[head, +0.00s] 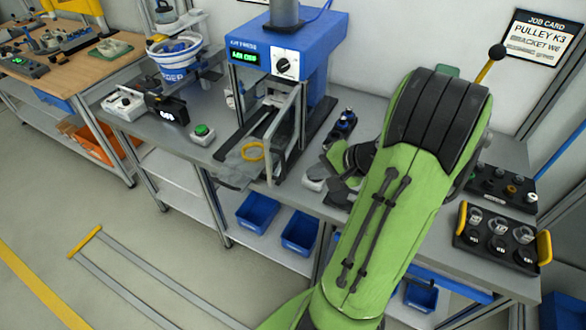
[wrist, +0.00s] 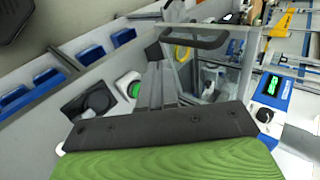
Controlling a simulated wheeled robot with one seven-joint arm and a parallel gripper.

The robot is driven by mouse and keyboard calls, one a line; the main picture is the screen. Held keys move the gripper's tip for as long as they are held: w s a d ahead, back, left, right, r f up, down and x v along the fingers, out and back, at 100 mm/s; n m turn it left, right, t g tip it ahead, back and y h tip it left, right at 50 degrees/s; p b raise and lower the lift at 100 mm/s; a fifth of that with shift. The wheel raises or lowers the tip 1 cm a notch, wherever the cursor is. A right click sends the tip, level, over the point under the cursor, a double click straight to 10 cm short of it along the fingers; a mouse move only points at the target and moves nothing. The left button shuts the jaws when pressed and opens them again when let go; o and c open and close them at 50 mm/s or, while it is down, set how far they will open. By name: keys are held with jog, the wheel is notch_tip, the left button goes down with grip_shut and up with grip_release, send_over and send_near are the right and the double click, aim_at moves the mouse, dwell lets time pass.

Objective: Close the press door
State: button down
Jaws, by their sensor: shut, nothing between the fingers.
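The blue press (head: 283,62) stands at the back of the grey bench, with a lit green display. Its clear, pale-framed door (head: 284,128) stands out from the press front, so it looks open. In the wrist view the door (wrist: 236,62) has a dark bar handle (wrist: 196,42) along its top edge. My gripper (head: 338,186) is shut and empty, low over the bench to the right of the door, apart from it. My green forearm hides part of the bench. The fingertips are hard to make out.
A green button on a white box (head: 203,133) sits left of the press. A yellow ring (head: 252,152) shows near the door's lower front. Black racks of parts (head: 498,236) are at the right. Blue bins (head: 257,212) sit on the shelf below.

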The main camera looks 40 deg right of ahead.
jog(key=w+a+f, duration=0.1)
jog(key=w+f, duration=0.1)
jog(key=w, duration=0.3)
jog(key=shift+w+a, duration=0.4)
